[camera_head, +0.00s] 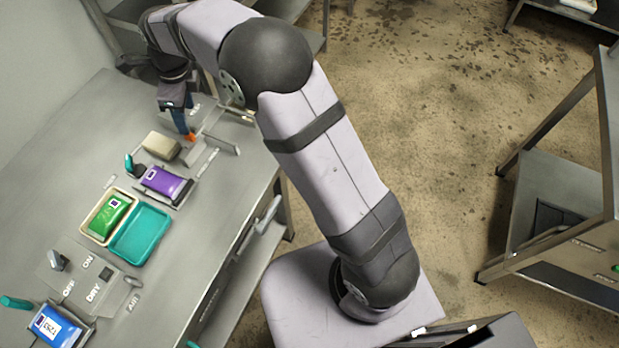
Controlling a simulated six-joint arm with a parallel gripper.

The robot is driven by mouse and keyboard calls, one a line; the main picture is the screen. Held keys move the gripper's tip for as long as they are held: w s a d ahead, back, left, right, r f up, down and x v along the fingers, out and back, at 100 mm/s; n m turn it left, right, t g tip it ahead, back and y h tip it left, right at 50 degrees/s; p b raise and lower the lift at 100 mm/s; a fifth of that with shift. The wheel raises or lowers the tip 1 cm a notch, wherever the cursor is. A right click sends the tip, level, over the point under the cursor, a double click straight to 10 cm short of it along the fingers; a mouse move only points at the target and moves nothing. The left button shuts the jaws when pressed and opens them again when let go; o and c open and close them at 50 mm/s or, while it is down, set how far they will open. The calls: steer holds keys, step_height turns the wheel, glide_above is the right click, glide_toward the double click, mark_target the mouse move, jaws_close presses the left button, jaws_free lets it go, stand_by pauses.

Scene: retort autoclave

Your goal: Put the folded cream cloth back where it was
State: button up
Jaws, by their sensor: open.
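The folded cream cloth (161,146) is a small thick block lying on the steel bench, left of a grey metal fixture. My gripper (189,136) points down from the arm at the back of the bench, just right of the cloth in the picture. Its orange tip shows close to the grey fixture. The gripper is open, and I see nothing held in it. The gap between its fingers is hard to see from here. The cloth looks apart from the fingers.
A purple pouch (165,182) lies in a metal holder in front of the cloth. A green pouch (109,214) lies in a cream tray (84,228) beside an empty teal tray (141,234). A labelled panel (77,273) and blue pouch (56,326) are nearer. Bare bench lies left.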

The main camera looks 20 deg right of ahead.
steer(key=s+d+n, duration=1)
steer(key=d, duration=0.4)
steer(key=s+d+f+n+g, duration=0.1)
steer(key=s+d+n, duration=0.3)
steer(key=s, duration=0.4)
steer(key=s+d+f+n+h, duration=0.1)
steer(key=s+d+f+n, duration=0.1)
steer(key=s+d+n, duration=0.3)
steer(key=s+n, duration=0.2)
steer(key=s, duration=0.2)
steer(key=shift+f+n+g, duration=0.3)
steer(key=shift+f+g, duration=0.05)
steer(key=shift+g, duration=0.05)
steer(key=shift+r+p, duration=0.45)
steer(key=shift+p, duration=0.05)
